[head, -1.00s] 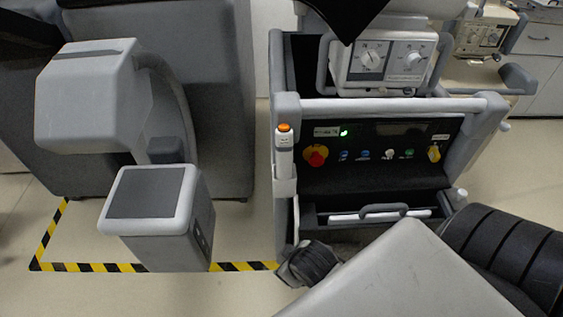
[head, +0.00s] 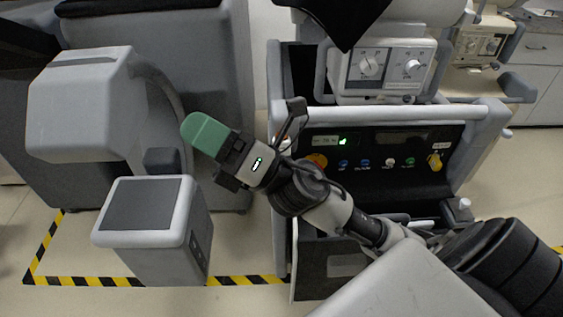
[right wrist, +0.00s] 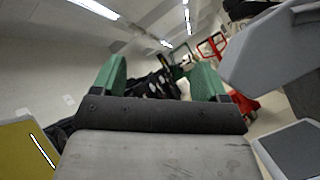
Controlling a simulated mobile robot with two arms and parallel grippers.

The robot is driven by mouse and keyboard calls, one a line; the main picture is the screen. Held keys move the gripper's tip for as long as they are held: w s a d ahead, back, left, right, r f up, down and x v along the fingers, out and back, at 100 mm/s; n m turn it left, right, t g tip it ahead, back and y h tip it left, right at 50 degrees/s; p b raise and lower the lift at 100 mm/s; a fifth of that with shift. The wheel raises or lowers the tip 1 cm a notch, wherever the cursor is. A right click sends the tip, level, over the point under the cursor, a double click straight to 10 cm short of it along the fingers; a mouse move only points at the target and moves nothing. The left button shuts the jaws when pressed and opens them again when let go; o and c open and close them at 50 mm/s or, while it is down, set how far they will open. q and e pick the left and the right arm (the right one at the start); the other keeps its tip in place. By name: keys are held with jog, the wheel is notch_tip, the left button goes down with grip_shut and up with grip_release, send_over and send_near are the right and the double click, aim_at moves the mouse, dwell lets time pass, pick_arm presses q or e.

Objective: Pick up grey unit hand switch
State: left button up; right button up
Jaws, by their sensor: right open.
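The grey cart unit (head: 480,112) stands right of centre in the head view. A slim white hand switch with an orange button sits on its left post in the earlier head frame; it is now almost wholly hidden behind my right gripper and wrist. My right gripper (head: 207,134) reaches up and left in front of that post, its green fingers pointing away from the cart towards the grey C-shaped machine. In the right wrist view the two green fingers (right wrist: 160,80) are apart with nothing between them. My left gripper is out of view.
The C-shaped machine has a bulky grey head (head: 85,105) above a box with a dark top (head: 145,210). Both are close to the left of my gripper. Black and yellow tape (head: 75,281) marks the floor. A control panel with knobs (head: 375,150) fronts the cart.

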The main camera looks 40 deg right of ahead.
jog(key=s+a+n+g+y, duration=0.1)
jog(key=s+a+n+g, duration=0.1)
jog(key=n+g, duration=0.6)
jog(key=s+a+n+g+y, duration=0.25)
jog(key=n+g, duration=0.35)
jog(key=n, duration=0.4)
jog(key=n+t+h, duration=0.2)
jog(key=n+h, duration=1)
jog(key=h, duration=1.1)
send_near(283, 149)
jog(key=x, duration=0.4)
jog(key=shift+s+d+f, duration=0.1)
jog(key=shift+f, duration=0.2)
jog(key=x, duration=0.5)
jog(key=shift+w+f, duration=0.25)
jog(key=shift+w, duration=0.1)
